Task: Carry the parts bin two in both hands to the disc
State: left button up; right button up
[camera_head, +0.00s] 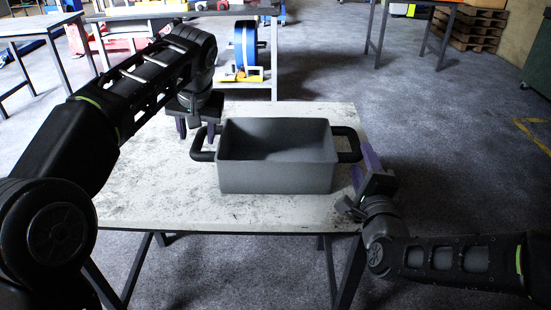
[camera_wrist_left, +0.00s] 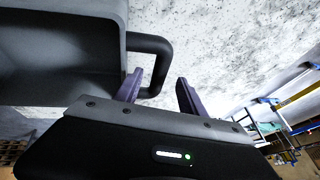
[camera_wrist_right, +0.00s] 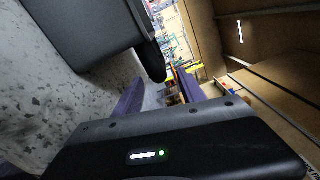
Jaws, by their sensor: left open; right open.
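The parts bin two, a grey open box (camera_head: 275,178), stands upright on a worn white table and looks empty. It has a black bar handle on each side, the left handle (camera_head: 197,153) and the right handle (camera_head: 353,143). My left gripper (camera_head: 196,128) is open just behind the left handle; in the left wrist view its fingers (camera_wrist_left: 160,84) are close to that handle (camera_wrist_left: 160,55). My right gripper (camera_head: 364,169) is open beside the right handle, its fingers (camera_wrist_right: 160,90) near the handle end (camera_wrist_right: 150,62). Neither gripper visibly holds anything. I cannot make out a disc.
The white table (camera_head: 150,195) has bare room left of and before the bin. A bench with a blue reel (camera_head: 245,45) stands behind. Another table (camera_head: 35,25) is at far left, and pallets (camera_head: 468,28) are at back right. Grey floor lies open on the right.

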aim_at(356, 142)
pick_arm(q)
jog(key=shift+x, duration=3.95)
pick_arm(e)
jog(key=shift+w, duration=3.95)
pick_arm(q)
jog(key=shift+c, duration=0.3)
pick_arm(e)
jog(key=shift+c, duration=0.3)
pick_arm(q)
grip_shut()
pick_arm(e)
grip_shut()
pick_arm(q)
jog(key=shift+w+r, duration=0.1)
pick_arm(e)
jog(key=shift+r, duration=0.1)
